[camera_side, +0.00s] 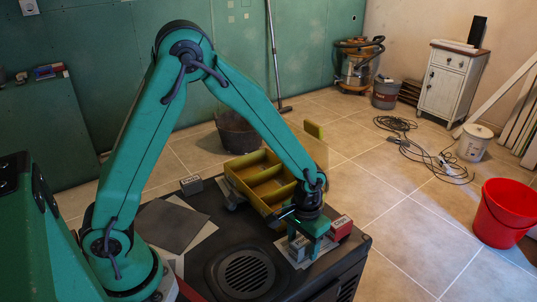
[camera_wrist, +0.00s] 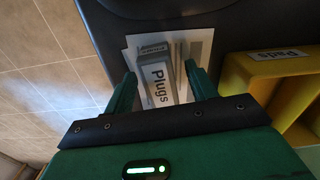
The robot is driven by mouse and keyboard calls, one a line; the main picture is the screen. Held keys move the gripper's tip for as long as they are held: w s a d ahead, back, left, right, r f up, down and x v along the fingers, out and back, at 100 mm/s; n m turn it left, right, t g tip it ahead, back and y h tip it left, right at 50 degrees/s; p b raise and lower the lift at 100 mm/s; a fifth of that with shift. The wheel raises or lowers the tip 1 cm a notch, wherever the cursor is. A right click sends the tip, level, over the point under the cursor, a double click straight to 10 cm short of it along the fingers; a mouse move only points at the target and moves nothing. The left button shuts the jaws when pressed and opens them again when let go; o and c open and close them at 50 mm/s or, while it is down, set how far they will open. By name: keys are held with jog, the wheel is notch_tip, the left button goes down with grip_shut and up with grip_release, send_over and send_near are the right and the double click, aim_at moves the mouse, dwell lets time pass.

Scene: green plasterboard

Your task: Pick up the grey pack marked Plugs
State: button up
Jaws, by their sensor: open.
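The grey pack marked Plugs (camera_wrist: 154,82) shows in the wrist view on a white sheet (camera_wrist: 134,44), with its label facing up. My gripper (camera_wrist: 160,76) is open, with one finger on each side of the pack and visible gaps beside it. In the side view my gripper (camera_side: 303,245) points down over the front right of the dark worktop and partly hides the pack. I cannot tell exactly how far down the fingers reach beside it.
A yellow divided tray (camera_wrist: 233,88) with a Pads label stands close to the right in the wrist view. In the side view a red pack (camera_side: 340,228) is right beside my gripper. Another grey pack (camera_side: 191,185) lies farther left, near a dark square sheet (camera_side: 172,226).

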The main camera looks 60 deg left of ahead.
aim_at(303, 243)
jog(key=shift+c, duration=0.3)
jog(key=c, duration=1)
jog(key=shift+r, duration=0.1)
jog(key=shift+r, duration=0.7)
jog(key=r, duration=0.3)
jog(key=shift+s+d, duration=0.25)
jog(key=shift+d, duration=0.05)
jog(key=s+d+r, duration=0.4)
jog(key=s+d, duration=0.1)
jog(key=s+d+r, duration=0.2)
jog(key=s, duration=0.1)
jog(key=shift+d+r, duration=0.2)
jog(key=shift+r, duration=0.05)
